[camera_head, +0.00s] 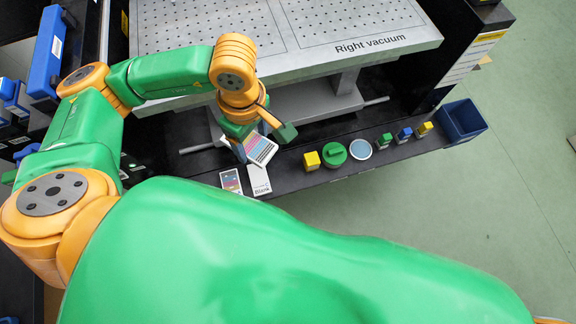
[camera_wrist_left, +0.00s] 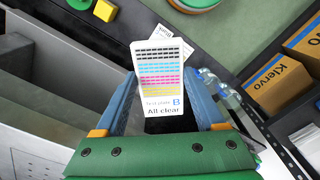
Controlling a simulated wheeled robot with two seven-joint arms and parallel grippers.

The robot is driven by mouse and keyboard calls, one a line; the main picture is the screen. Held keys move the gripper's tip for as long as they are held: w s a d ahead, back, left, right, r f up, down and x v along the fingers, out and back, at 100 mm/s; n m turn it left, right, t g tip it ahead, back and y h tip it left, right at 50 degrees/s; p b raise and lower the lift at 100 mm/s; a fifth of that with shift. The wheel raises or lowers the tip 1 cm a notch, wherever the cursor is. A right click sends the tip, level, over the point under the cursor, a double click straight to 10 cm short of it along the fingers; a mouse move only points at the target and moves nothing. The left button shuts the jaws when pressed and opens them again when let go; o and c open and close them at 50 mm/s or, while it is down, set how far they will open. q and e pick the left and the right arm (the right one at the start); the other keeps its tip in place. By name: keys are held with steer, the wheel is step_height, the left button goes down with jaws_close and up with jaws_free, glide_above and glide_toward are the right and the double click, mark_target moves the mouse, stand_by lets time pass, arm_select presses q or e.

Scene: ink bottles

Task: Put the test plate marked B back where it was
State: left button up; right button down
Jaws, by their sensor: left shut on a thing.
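The test plate marked B (camera_wrist_left: 160,72) is a white card with black, pink, blue and yellow rows, printed "All clear". My left gripper (camera_wrist_left: 161,100) is shut on it, with a blue finger at each side. In the head view the plate (camera_head: 262,150) is tilted in the left gripper (camera_head: 259,137), over the dark shelf (camera_head: 290,181). The white card marked Blank (camera_head: 258,180) lies on the shelf just below it; in the wrist view the held plate partly hides this card (camera_wrist_left: 184,46). My right gripper is not in view.
Another printed card (camera_head: 231,181) lies left of Blank. The perforated table (camera_head: 350,53) overhangs behind.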

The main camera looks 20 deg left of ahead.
arm_select(q)
steer(key=s+d+f+n+b, duration=0.1)
steer(key=s+f+n+b, duration=0.3)
steer(key=f+n, duration=0.65)
steer(key=n+b, duration=0.8)
steer(key=n, duration=0.1)
glide_above(288, 169)
steer(key=shift+m, duration=0.25)
step_height(288, 169, down, 16)
steer(key=shift+s+r, duration=0.15)
steer(key=shift+f+b, duration=0.4)
steer(key=shift+f, duration=1.25)
steer(key=o, duration=1.6)
steer(key=shift+c, duration=0.2)
steer(key=shift+r, duration=0.25)
step_height(288, 169, up, 12)
steer(key=p, duration=0.2)
steer(key=shift+p, duration=0.35)
steer(key=shift+f, duration=0.15)
